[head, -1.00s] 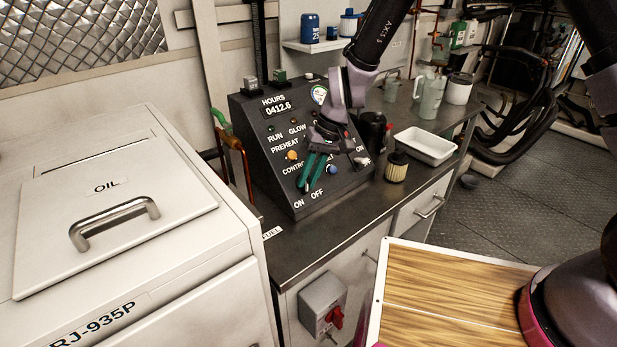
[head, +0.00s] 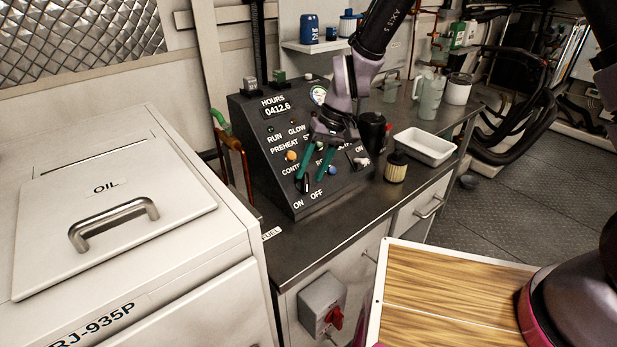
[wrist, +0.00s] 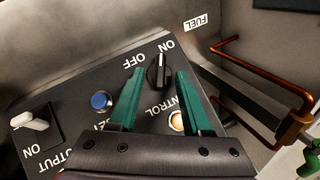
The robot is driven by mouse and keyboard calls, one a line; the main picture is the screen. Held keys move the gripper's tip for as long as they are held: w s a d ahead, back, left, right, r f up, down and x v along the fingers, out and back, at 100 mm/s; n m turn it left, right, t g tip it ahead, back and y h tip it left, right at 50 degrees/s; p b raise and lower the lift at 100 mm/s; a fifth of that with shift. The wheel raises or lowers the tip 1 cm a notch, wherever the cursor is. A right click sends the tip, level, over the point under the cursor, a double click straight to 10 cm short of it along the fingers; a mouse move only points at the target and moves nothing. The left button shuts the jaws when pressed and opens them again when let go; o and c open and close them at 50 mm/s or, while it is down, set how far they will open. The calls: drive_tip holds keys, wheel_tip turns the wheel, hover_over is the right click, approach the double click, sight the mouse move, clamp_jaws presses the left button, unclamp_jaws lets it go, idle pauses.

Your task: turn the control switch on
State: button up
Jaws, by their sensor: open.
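The control switch is a black rotary knob (head: 303,185) low on the sloped dark panel (head: 270,165), above the ON and OFF labels. In the wrist view the knob (wrist: 158,72) stands between the fingertips, with a white mark at its end near the ON label; I cannot tell its exact setting. My gripper (head: 311,179) has green fingers and is open. In the wrist view the gripper (wrist: 160,77) has one finger on each side of the knob, with visible gaps. Whether the tips reach down beside the knob is unclear. Part of the CONTROL label is hidden by a finger.
A blue button (wrist: 101,101), an orange lamp (wrist: 177,121) and a white toggle (wrist: 30,121) sit near the knob. Copper pipes (head: 232,145) rise left of the panel. A filter (head: 396,167) and white tray (head: 425,146) stand to the right on the counter.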

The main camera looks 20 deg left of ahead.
drive_tip(key=v, duration=0.8)
drive_tip(key=shift+d+r, duration=0.1)
drive_tip(key=w+d+r+m+t, duration=0.2)
drive_tip(key=w+d+r, duration=0.1)
drive_tip(key=d+r, duration=0.65)
drive_tip(key=w+d+r+m+t, duration=0.2)
drive_tip(key=d+r, duration=0.7)
drive_tip(key=d, duration=0.1)
drive_tip(key=s+d+r+m+t, duration=0.2)
drive_tip(key=s+d+r+m, duration=0.1)
drive_tip(key=d, duration=0.7)
drive_tip(key=s+d+r+m+t+h, duration=0.1)
drive_tip(key=s+d+r+m+t, duration=0.2)
drive_tip(key=d, duration=0.7)
drive_tip(key=s+r, duration=0.2)
drive_tip(key=s, duration=0.2)
drive_tip(key=shift+s+m+t, duration=0.15)
drive_tip(key=shift+m+t, duration=0.15)
drive_tip(key=shift+m, duration=0.1)
drive_tip(key=shift+d+r, duration=0.1)
drive_tip(key=shift+d, duration=0.05)
